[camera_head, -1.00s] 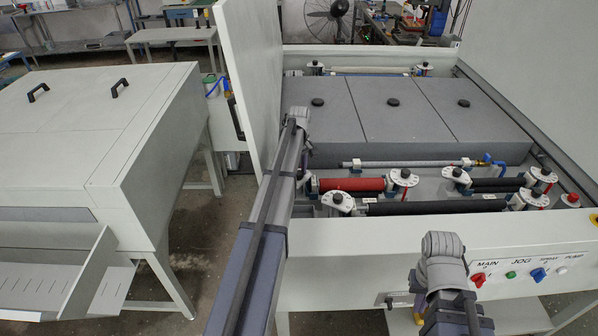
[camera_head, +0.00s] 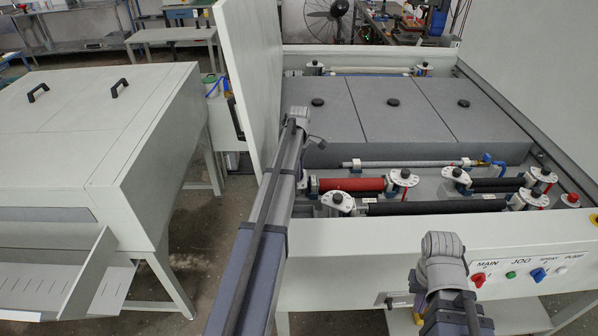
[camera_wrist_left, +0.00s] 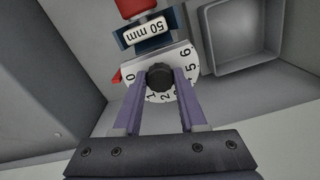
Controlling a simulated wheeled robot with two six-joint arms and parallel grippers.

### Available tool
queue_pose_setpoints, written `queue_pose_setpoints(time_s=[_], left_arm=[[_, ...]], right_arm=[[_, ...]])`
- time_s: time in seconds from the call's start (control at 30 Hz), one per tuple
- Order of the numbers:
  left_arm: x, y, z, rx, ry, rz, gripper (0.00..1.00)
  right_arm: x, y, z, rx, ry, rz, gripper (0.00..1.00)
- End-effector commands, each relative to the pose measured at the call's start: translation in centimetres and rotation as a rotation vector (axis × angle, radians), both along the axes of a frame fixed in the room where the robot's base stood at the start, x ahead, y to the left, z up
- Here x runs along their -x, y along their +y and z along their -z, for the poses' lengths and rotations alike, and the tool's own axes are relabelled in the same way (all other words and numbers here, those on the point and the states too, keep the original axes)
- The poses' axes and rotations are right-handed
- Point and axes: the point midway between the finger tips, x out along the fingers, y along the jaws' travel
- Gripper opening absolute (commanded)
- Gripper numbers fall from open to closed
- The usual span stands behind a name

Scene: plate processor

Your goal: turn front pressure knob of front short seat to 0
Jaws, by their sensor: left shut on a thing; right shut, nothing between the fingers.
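My left gripper (camera_wrist_left: 158,100) is shut on a black ribbed knob (camera_wrist_left: 159,78), with one purple finger on each side. The knob sits on a white numbered dial (camera_wrist_left: 182,55). The dial's 0 is at its left side, close to a red pointer (camera_wrist_left: 116,76). A block labelled "50 mm" (camera_wrist_left: 145,31) lies just beyond the dial. In the head view, my left wrist is beside the upright panel, and its fingers and the held knob are hidden. My right gripper (camera_head: 418,304) is shut and empty in front of the machine's front wall, mostly hidden by its wrist.
A tall upright panel (camera_head: 252,75) stands close left of my left wrist. Red (camera_head: 350,184) and black rollers (camera_head: 435,207) with white dials lie to its right. The control panel (camera_head: 520,272) is right of my right gripper. A grey square recess (camera_wrist_left: 243,35) is beside the dial.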

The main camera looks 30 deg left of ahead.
Motion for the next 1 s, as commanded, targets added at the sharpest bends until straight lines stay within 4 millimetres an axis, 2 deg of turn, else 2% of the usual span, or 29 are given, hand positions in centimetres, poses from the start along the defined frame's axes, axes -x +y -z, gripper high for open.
queue_pose_setpoints(time_s=[0.5, 0.53, 0.8, 1.0], left_arm=[[0.01, 0.02, 0.0, 0.0, 0.0, -0.02, 0.0], [0.01, 0.02, 0.0, 0.0, 0.0, -0.02, 0.42], [0.0, 0.01, 0.0, 0.0, 0.0, -0.018, 0.71], [0.0, 0.01, -0.01, 0.0, 0.0, -0.018, 0.71]], right_arm=[[0.0, 0.0, 0.0, 0.0, 0.0, 0.0, 0.0], [0.0, 0.0, 0.0, 0.0, 0.0, 0.0, 0.0], [0.0, 0.0, 0.0, 0.0, 0.0, 0.0, 0.0], [0.0, 0.0, -0.01, 0.0, 0.0, 0.0, 0.0]])
